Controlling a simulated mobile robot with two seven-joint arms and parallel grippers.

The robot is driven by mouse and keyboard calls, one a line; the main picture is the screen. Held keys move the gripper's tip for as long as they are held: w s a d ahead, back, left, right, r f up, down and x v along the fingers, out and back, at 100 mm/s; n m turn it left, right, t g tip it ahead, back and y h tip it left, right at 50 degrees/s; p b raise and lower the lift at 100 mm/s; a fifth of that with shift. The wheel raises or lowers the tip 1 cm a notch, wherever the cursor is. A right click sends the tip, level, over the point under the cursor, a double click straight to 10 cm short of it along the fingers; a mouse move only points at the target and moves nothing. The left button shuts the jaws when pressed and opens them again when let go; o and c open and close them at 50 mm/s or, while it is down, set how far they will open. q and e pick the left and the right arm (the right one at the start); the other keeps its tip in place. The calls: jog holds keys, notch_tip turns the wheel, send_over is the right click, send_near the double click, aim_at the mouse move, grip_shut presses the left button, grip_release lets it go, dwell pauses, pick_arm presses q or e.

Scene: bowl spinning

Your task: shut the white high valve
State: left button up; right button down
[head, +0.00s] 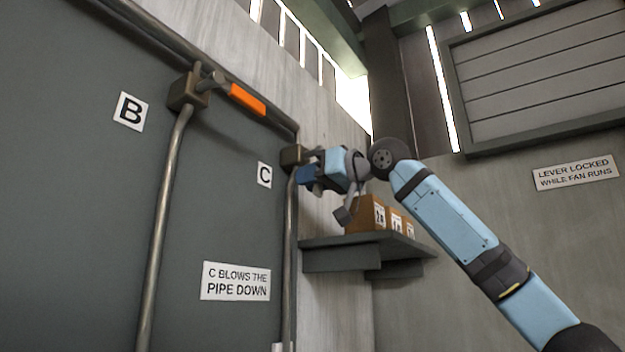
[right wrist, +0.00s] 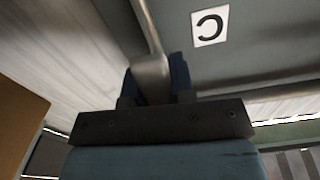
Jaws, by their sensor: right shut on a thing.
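The valve marked C has a dark brown body (head: 292,157) on a vertical pipe, high at the right end of the grey panel. My right gripper (head: 308,178) is at this valve, just right of the C sign. In the right wrist view its dark blue fingers (right wrist: 154,85) are shut on a grey metal lever (right wrist: 150,70) with a wide end. In the head view that lever is hidden by the gripper. No clearly white handle shows. My left gripper is not in view.
Another valve (head: 188,90), beside sign B, has an orange handle (head: 247,99) pointing right and down. A shelf (head: 335,243) with several brown boxes (head: 368,214) is just below my right gripper. A sign (head: 236,281) reads "C blows the pipe down".

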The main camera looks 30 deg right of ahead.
jog(key=a+m, duration=0.1)
jog(key=m, duration=0.2)
jog(key=s+a+r+m, duration=0.1)
jog(key=m, duration=0.1)
jog(key=a+r+m+b, duration=0.1)
jog(key=m, duration=0.2)
jog(key=shift+s+a+m, duration=0.25)
jog(key=shift+a+m, duration=0.05)
jog(key=shift+a, duration=0.05)
jog(key=m, duration=0.1)
jog(key=r+m, duration=0.1)
jog(key=m, duration=0.1)
jog(key=a+r+m, duration=0.1)
jog(key=shift+s+m, duration=0.25)
jog(key=shift+m, duration=0.05)
jog(key=shift+a+r+m+b, duration=0.1)
jog(key=shift+r+m, duration=0.2)
jog(key=shift+m, duration=0.35)
jog(key=shift+d+r+m+b, duration=0.1)
jog(key=shift+r+m, duration=0.25)
jog(key=shift+m, duration=0.25)
jog(key=shift+a+r+m+b, duration=0.1)
jog(key=shift+r+m, duration=0.2)
jog(key=shift+m, duration=0.35)
jog(key=c, duration=1)
grip_release()
jog(key=shift+o, duration=0.2)
